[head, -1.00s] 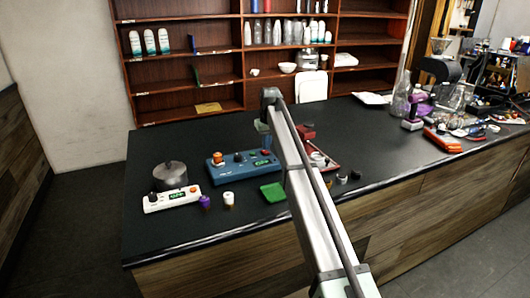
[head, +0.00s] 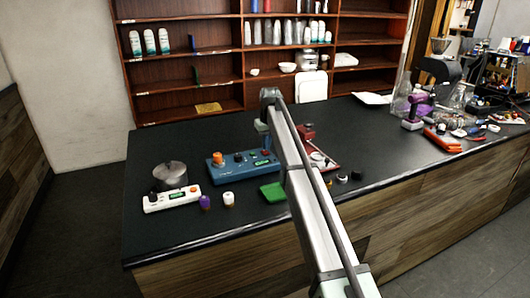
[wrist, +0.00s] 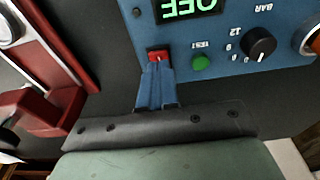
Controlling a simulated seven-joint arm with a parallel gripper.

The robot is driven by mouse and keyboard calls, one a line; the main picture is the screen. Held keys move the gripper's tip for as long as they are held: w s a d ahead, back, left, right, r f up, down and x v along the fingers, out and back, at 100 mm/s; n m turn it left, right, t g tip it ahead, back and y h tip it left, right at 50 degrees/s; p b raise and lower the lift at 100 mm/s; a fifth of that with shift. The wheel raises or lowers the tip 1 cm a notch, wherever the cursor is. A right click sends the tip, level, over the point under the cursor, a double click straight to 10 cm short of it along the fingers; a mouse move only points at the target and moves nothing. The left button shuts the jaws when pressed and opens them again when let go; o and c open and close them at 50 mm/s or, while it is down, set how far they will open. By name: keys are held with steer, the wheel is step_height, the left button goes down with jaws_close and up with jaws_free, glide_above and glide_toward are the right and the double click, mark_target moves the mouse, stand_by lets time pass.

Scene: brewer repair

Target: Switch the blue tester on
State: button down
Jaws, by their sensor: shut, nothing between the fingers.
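The blue tester (head: 228,172) sits on the black counter in the head view, with an orange knob at its left end. In the wrist view its panel (wrist: 225,85) fills the upper right and appears upside down. A red switch (wrist: 158,56) lies below the display, beside a green TEST button (wrist: 200,62) and a black dial. My gripper (wrist: 157,68) is shut and empty, its fingertips right at the red switch. They overlap its lower edge; I cannot tell whether they touch it.
A red device (wrist: 60,100) stands close to the left of my fingers in the wrist view. The counter's front left is clear.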

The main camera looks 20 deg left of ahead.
mark_target(267, 153)
steer(key=shift+f, duration=0.85)
stand_by(0.8)
steer(key=shift+r, duration=3.55)
